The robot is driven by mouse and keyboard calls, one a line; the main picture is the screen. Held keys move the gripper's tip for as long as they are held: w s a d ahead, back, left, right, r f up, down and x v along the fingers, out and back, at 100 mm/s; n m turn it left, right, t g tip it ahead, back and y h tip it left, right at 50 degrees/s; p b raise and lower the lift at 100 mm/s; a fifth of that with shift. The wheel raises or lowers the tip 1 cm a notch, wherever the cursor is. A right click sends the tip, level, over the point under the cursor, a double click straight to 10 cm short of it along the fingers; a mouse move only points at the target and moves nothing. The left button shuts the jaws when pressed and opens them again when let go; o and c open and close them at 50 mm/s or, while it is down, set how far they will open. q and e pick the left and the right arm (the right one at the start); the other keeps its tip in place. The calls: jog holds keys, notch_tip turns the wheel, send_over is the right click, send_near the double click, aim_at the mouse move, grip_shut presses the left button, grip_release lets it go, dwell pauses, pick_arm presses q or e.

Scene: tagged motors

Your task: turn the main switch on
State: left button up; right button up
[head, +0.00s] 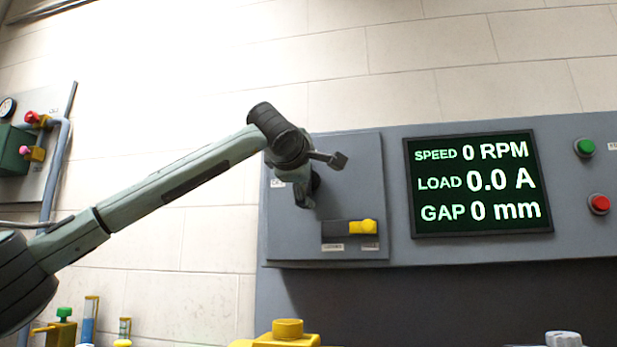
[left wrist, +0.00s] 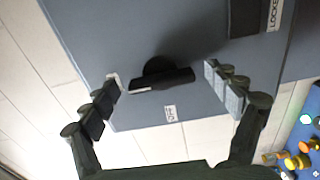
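The main switch seems to be a black rotary handle on the grey panel door (head: 355,185). In the left wrist view the switch (left wrist: 162,78) shows a round hub with a bar lying nearly level across the picture. My left gripper (head: 322,175) is in front of the door's upper left part and largely hides the switch in the head view. In the left wrist view my left gripper (left wrist: 164,77) is open, one finger on each side of the bar, with visible gaps. My right gripper is not in view.
A yellow slide knob (head: 365,227) sits at the right of its slot below the switch. A dark display (head: 478,184) reads 0 RPM, 0.0 A and 0 mm. Green (head: 585,147) and red (head: 599,204) buttons are at the right. A gauge-and-pipe panel (head: 40,150) is at far left.

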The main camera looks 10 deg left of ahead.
pick_arm(q)
jog(key=s, duration=1.2)
dwell(0.6)
